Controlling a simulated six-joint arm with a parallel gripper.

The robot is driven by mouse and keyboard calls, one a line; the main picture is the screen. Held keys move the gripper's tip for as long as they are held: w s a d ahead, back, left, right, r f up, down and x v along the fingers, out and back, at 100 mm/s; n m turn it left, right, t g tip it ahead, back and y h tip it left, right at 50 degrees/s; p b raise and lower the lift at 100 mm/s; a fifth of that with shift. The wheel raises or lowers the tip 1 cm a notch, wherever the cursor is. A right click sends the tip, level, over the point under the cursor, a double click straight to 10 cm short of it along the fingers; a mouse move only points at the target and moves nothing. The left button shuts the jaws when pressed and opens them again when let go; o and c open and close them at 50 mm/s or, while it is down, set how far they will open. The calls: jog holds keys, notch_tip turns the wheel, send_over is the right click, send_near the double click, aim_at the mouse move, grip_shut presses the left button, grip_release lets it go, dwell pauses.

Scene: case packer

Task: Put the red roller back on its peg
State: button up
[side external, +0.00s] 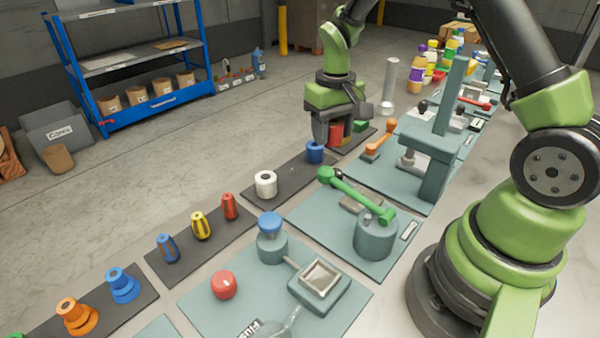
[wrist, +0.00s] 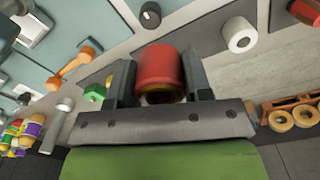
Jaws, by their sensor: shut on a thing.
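My gripper (side external: 334,142) is shut on the red roller (side external: 336,131), over or near the far end of a dark mat (side external: 276,193). In the wrist view the red roller (wrist: 160,68) sits between the two fingers, its hollow end toward the camera. I cannot tell its exact height above the mat. A thin bare peg (side external: 291,171) stands on the mat between the white roller (side external: 265,183) and the blue roller (side external: 315,152).
A green piece (side external: 360,126) lies just beyond my gripper. A teal plate with a green lever (side external: 355,195) and a plate with an orange handle (side external: 380,138) lie beside the mat. A tall grey-green column (side external: 447,110) stands to the right. Open floor lies left of the mats.

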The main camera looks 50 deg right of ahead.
jog(key=n, duration=0.2)
send_over(293, 169)
notch_tip(293, 169, down, 9)
jog(key=shift+f, duration=0.2)
jog(key=shift+f, duration=0.3)
jog(key=shift+f, duration=0.35)
jog(key=o, duration=1)
